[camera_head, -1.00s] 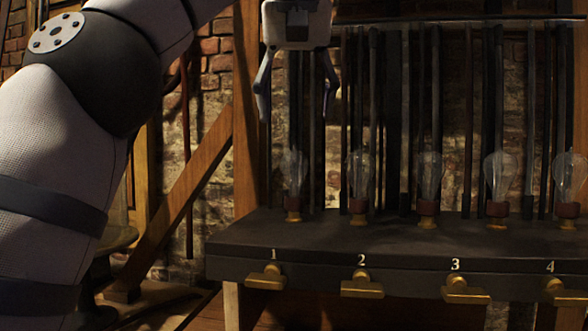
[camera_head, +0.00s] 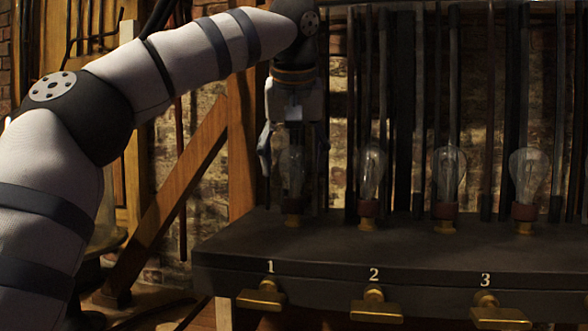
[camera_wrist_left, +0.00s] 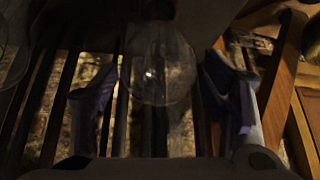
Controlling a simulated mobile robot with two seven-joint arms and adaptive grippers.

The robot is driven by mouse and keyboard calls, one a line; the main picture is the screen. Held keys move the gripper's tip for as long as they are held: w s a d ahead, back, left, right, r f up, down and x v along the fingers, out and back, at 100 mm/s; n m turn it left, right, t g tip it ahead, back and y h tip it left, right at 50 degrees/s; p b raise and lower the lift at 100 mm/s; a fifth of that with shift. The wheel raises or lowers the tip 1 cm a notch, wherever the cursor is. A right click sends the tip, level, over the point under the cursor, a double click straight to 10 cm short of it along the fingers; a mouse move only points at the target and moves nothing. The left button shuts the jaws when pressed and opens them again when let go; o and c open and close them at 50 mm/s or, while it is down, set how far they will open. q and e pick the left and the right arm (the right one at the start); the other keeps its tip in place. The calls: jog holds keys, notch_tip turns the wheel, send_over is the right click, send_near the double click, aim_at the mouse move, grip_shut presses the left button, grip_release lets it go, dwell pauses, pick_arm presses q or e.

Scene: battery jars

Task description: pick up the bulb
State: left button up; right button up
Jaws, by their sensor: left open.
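A clear glass bulb (camera_head: 292,174) stands upright in a brass-based socket above the number 1 on a dark bench (camera_head: 225,247). My left gripper (camera_head: 293,155) comes down over this bulb from above, with its fingers open on either side of the glass. In the left wrist view the bulb (camera_wrist_left: 160,70) lies between the spread fingers of the left gripper (camera_wrist_left: 158,85), with gaps visible on both sides. The gripper covers part of the bulb's top in the head view. My right gripper is out of view.
More bulbs stand in a row to the right: one at number 2 (camera_head: 371,175), one at number 3 (camera_head: 449,174) and another beyond (camera_head: 527,175). Brass knobs (camera_head: 262,297) jut from the bench front. Dark vertical rods (camera_head: 421,110) rise close behind the bulbs.

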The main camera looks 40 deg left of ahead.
pick_arm(q)
jog(key=shift+w+a+f, duration=0.1)
jog(key=c, duration=1.1)
